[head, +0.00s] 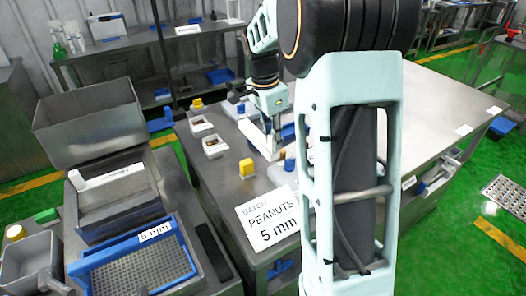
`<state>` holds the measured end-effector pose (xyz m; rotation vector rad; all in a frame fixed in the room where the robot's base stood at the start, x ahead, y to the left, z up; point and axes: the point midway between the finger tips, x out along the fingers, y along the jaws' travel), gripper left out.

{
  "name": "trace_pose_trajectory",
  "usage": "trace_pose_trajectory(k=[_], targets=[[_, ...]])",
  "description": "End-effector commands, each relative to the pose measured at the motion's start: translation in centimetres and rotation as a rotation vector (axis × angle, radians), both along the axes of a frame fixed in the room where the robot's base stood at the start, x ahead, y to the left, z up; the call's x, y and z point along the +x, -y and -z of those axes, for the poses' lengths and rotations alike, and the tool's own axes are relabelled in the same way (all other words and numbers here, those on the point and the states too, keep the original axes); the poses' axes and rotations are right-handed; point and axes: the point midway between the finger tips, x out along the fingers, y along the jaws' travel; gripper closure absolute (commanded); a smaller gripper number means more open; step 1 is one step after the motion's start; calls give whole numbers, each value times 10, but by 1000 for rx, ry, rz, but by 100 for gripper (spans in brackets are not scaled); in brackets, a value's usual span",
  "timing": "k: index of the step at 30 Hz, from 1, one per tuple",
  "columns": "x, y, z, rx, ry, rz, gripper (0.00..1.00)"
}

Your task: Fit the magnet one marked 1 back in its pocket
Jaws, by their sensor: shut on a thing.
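My gripper (272,138) hangs over the middle of the steel table, partly hidden by my own arm. It is shut on a pale bar-like thing (257,136), which sits tilted at the fingers. No number can be read on it, so I cannot tell from its mark that it is magnet one. The pocket for the magnet cannot be made out. I cannot tell whether the bar touches the table.
Small white trays (213,149), a yellow block (246,170) and a blue-topped item (289,164) stand near the gripper. A "PEANUTS 5 mm" sign (268,217) is at the table's front. Left are a metal bin (90,122) and a blue-framed sieve (85,277). The right tabletop is mostly clear.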

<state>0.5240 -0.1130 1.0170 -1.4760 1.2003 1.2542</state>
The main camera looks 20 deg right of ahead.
Motion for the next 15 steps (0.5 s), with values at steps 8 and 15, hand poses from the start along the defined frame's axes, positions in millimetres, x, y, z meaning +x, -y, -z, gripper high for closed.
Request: trace_pose_trajectory(k=[8, 15], targets=[[26, -13, 37, 0, -2, 0, 100], [36, -19, 53, 1, -2, 0, 100]])
